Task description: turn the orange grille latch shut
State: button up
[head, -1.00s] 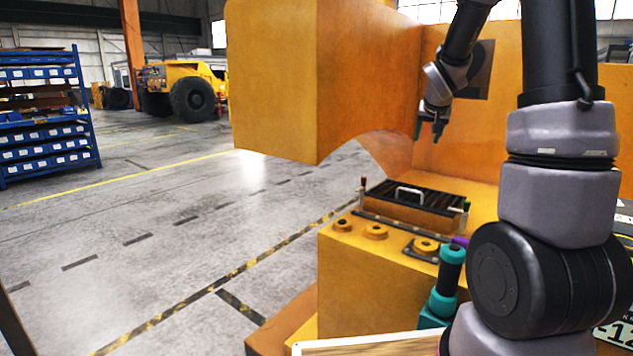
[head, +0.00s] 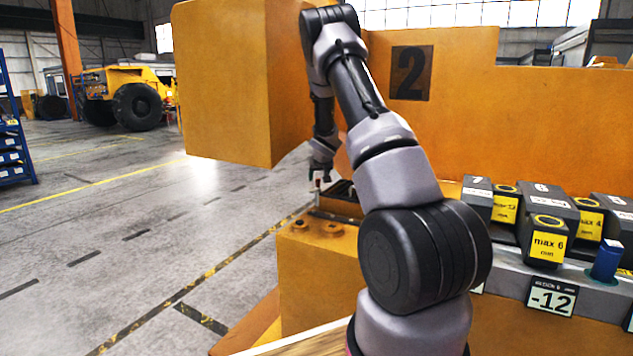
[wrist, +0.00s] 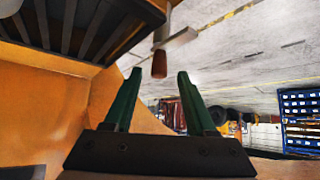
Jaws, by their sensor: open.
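The grille (head: 342,190), with dark slats in an orange frame, is mostly hidden behind my arm in the head view; its slats (wrist: 72,30) fill the upper left of the wrist view. At its edge is a latch with a reddish-brown, orange-tinged knob (wrist: 160,64) on a pale metal bar (wrist: 180,40). My gripper (head: 320,172) is close by the grille's left end in the head view. In the wrist view my gripper (wrist: 158,77) is open, its green fingers apart, with the knob showing beyond and between the tips. I cannot tell whether they touch it.
A big orange casting (head: 225,85) overhangs on the left, and an orange wall marked 2 (head: 470,90) stands behind. Round orange bosses (head: 315,227) sit in front of the grille. Dark weight blocks (head: 545,240) stand at right.

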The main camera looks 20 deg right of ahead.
jog(key=shift+x, duration=1.5)
grip_shut()
jog(key=shift+d, duration=0.1)
